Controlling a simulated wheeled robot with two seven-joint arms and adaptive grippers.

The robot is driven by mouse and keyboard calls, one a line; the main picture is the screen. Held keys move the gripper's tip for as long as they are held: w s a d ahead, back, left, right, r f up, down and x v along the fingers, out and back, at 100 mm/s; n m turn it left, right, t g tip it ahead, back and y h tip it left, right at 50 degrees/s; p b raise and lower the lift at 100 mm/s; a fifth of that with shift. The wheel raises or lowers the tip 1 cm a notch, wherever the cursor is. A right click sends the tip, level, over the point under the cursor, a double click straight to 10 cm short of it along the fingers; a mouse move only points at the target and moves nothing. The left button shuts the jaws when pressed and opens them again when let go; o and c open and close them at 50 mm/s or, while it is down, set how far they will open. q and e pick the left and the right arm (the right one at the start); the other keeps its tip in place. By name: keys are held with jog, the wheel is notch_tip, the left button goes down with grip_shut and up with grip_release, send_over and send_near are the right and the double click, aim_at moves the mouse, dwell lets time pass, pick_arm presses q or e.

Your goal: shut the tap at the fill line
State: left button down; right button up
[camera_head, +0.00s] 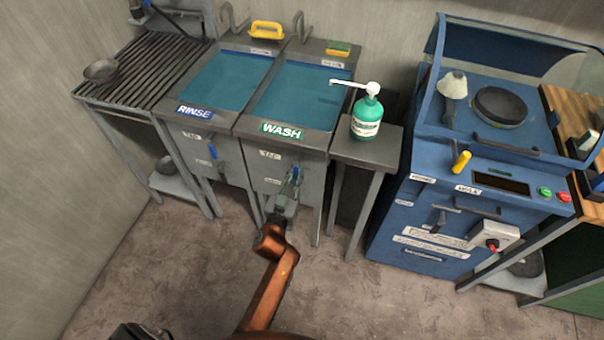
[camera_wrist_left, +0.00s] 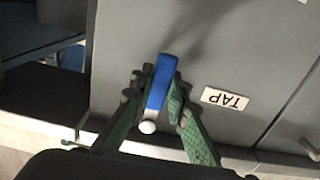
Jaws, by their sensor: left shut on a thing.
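The WASH basin (camera_head: 300,95) holds teal water up near its rim; I cannot make out a fill line. Its tap sits on the front panel below the green WASH sign (camera_head: 282,131), beside a TAP label. My left gripper (camera_head: 289,188) reaches up from below to this tap. In the left wrist view the blue tap lever (camera_wrist_left: 161,78) lies between the green fingers of the left gripper (camera_wrist_left: 157,88), which is shut on it. A white knob shows at the lever's near end. The fingers partly hide the tap in the head view. My right gripper is not in view.
The RINSE basin (camera_head: 226,80) adjoins on the left, with its own blue tap lever (camera_head: 213,152). A green soap pump bottle (camera_head: 367,118) stands on a small table to the right. A blue machine (camera_head: 420,215) is further right. The floor in front is clear.

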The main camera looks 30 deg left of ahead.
pick_arm(q)
jog(key=shift+d+f, duration=0.1)
jog(key=c, duration=1.8)
grip_release()
jog(key=shift+c, duration=0.2)
